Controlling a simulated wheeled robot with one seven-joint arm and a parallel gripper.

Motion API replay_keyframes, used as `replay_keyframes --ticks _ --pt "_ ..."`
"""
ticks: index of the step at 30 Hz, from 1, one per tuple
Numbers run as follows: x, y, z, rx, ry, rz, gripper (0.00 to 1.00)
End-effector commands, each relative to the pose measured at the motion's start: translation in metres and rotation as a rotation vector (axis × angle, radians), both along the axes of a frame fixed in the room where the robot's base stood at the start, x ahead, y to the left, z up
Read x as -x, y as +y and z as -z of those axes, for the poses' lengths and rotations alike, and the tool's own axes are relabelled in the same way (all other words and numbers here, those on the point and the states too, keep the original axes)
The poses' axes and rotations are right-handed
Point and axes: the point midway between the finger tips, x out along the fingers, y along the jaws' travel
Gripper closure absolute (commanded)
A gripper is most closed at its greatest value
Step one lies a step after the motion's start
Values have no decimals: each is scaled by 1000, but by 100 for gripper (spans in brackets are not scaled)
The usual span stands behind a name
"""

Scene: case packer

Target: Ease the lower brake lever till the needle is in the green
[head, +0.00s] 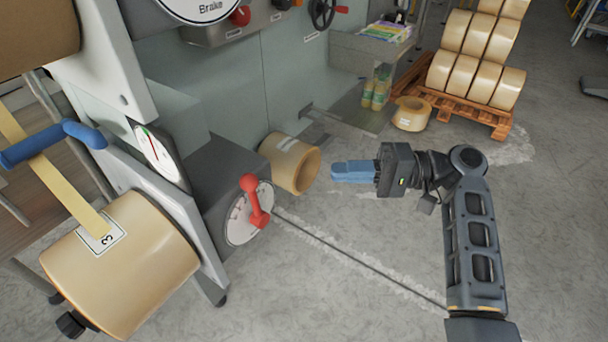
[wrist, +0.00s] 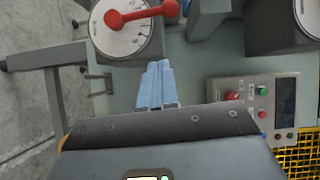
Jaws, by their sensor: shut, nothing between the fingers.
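The lower brake lever (head: 254,207) is red with a round knob at its upper end, in front of a white scale dial (head: 239,224) on a grey box. A red lever (wrist: 145,13) on a similar white dial shows at the top of the wrist view; I cannot tell for certain that it is the same one. A white gauge (head: 158,158) is seen edge-on to the upper left; a little green shows, but its needle reading is unclear. My gripper (head: 334,172) is shut and empty, right of the lever and apart from it. Its blue fingers (wrist: 156,80) point toward the machine.
A tan roll (head: 310,172) lies between my gripper and the machine. A larger roll numbered 3 (head: 140,265) and a blue-handled bar (head: 50,142) are at left. Stacked rolls (head: 480,45) stand on a pallet at the back right. Grey floor is clear in front.

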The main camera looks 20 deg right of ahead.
Motion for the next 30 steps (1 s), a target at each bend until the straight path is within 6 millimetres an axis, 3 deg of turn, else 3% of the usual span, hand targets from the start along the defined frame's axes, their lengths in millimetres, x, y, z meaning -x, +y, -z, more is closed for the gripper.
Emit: replay_keyframes --ticks 16,18,24,30 --pt "-37 92 3 2 2 -3 100" --pt "-30 102 4 3 4 -3 100" --pt "-22 120 6 1 2 0 100" --pt "-20 125 7 2 1 1 100"
